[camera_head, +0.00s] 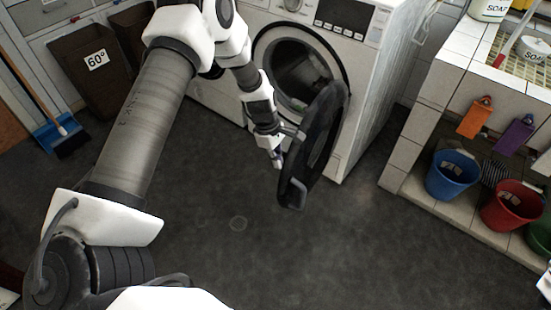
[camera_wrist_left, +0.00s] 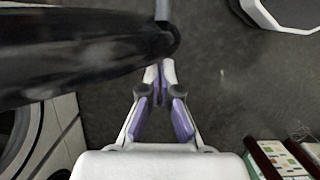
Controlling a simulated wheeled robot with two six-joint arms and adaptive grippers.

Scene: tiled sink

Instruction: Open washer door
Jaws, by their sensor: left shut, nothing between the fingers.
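The white washer (camera_head: 350,80) stands at the top centre, with its dark round drum opening (camera_head: 298,70) uncovered. Its dark round door (camera_head: 328,112) is swung well out from the front, seen nearly edge-on. A grey piece (camera_head: 293,193), perhaps the handle, shows at the door's lower edge. My left gripper (camera_head: 278,160) is just left of the door, pointing down. In the left wrist view the door (camera_wrist_left: 75,55) fills the upper left, and the gripper (camera_wrist_left: 161,72) has its fingertips together with nothing between them. Whether the gripper touches the door I cannot tell. My right gripper is not in view.
A tiled bench (camera_head: 405,150) with blue (camera_head: 453,177) and red (camera_head: 512,207) buckets stands at right. Brown laundry bins (camera_head: 85,75) and a blue dustpan (camera_head: 60,133) are at left. The dark floor (camera_head: 350,240) in front of the door is clear.

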